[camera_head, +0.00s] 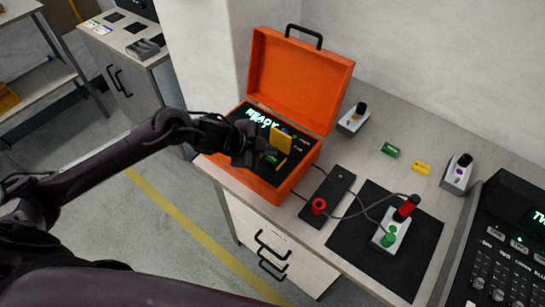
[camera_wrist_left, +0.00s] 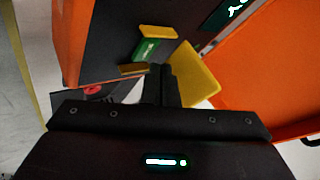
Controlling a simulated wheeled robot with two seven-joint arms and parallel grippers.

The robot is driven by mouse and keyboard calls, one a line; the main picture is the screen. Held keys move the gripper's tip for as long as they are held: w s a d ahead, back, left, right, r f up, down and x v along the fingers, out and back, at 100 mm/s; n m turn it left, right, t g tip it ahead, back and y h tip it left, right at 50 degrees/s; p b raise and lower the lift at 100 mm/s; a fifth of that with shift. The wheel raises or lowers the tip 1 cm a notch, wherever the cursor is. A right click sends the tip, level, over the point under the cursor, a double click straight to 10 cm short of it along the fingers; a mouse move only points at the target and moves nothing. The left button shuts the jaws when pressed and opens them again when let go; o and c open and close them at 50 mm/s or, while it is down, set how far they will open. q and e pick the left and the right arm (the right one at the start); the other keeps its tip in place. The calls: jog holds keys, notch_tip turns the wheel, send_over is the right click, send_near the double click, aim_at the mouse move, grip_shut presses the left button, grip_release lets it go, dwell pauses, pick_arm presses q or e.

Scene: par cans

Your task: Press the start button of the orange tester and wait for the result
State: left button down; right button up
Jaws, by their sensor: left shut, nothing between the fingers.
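The orange tester (camera_head: 262,184) is an open case on the bench with its lid (camera_head: 298,80) raised. Its lit display (camera_head: 262,117) reads READY. My left gripper (camera_head: 257,158) is shut and empty over the dark panel inside the case. In the left wrist view its fingertips (camera_wrist_left: 160,72) are close to a green piece with white marking (camera_wrist_left: 146,49) and an upright yellow flap (camera_wrist_left: 197,75). The flap (camera_head: 281,138) and the green piece (camera_head: 271,159) also show in the head view. I cannot tell whether the fingers touch the green piece. My right gripper is not in view.
A black strip with a red ring (camera_head: 318,205) lies right of the tester. A grey box with red and green parts (camera_head: 390,236) stands on a black mat (camera_head: 424,262), with cables. Green (camera_head: 389,150) and yellow (camera_head: 421,167) tags lie behind. A black console (camera_head: 510,250) is at right.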

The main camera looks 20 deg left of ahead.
aim_at(269, 160)
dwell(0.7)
pick_arm(q)
jog(key=shift+f, duration=0.45)
jog(key=shift+f+b, duration=0.4)
dwell(0.6)
jog(key=shift+r+p, duration=0.8)
jog(key=shift+p, duration=0.05)
notch_tip(269, 160, up, 5)
jog(key=p, duration=0.5)
jog(key=shift+d, duration=0.1)
dwell(0.6)
